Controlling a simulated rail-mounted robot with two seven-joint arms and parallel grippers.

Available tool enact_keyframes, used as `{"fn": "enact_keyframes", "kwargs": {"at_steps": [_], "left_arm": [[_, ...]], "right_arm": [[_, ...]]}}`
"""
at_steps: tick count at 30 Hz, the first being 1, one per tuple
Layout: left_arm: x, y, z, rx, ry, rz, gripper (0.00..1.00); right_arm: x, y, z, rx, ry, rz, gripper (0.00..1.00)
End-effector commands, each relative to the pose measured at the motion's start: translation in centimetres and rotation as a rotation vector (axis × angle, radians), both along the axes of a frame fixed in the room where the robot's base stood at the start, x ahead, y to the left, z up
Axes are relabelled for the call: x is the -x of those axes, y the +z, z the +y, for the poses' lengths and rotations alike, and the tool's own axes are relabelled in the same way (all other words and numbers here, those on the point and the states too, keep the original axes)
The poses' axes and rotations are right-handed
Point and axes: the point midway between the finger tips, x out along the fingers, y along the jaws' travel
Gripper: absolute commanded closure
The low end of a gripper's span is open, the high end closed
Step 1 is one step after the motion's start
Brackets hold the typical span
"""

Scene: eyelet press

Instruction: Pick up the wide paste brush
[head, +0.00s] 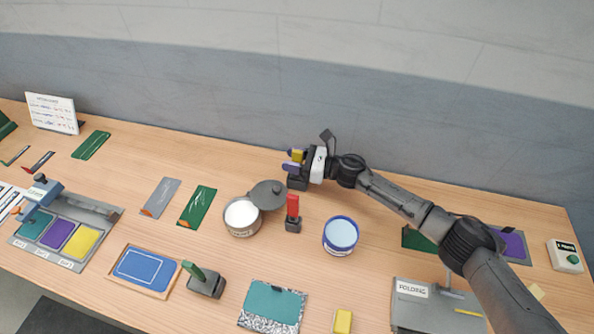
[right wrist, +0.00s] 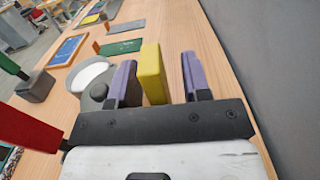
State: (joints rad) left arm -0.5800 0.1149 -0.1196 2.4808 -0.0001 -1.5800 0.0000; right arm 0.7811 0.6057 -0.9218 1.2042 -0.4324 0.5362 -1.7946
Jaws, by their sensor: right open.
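Three upright handles stand in dark blocks: a yellow handle (head: 297,156), a red handle (head: 292,206) and a green handle (head: 194,271). I cannot tell from their shape which is the wide paste brush; any bristles are hidden. My right gripper (head: 293,161) is open at the yellow handle, above its dark block (head: 297,183). In the right wrist view the yellow handle (right wrist: 151,73) stands between the purple fingers (right wrist: 157,80), with a gap to the right finger and a narrower one to the left. My left gripper is not in view.
An open pot of white paste (head: 242,217) with a grey lid (head: 267,195) against it stands left of the red handle. A blue-rimmed tub (head: 341,235) stands to the right. The wall (head: 200,100) rises behind the table. Table behind the pot is clear.

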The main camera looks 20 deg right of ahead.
Motion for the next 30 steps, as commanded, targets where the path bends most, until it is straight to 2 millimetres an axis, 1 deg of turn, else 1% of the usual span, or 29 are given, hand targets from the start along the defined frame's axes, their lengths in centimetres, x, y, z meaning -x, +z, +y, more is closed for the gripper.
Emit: {"fn": "enact_keyframes", "kwargs": {"at_steps": [3, 10, 21, 24, 30], "left_arm": [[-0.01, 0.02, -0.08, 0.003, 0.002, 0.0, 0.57], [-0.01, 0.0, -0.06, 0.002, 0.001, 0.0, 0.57], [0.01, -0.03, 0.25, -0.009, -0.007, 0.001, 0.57], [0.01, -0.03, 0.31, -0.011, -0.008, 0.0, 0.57], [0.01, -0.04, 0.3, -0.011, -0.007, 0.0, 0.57]], "right_arm": [[-0.33, 0.01, 0.39, 0.001, -0.001, 0.0, 0.56], [-0.34, -0.01, 0.44, 0.001, -0.001, 0.001, 0.56], [-0.33, -0.01, 0.43, 0.001, 0.0, 0.001, 0.92], [-0.33, -0.02, 0.42, 0.001, 0.0, 0.001, 1.0], [-0.33, 0.0, 0.43, 0.001, 0.0, 0.001, 1.0]]}}
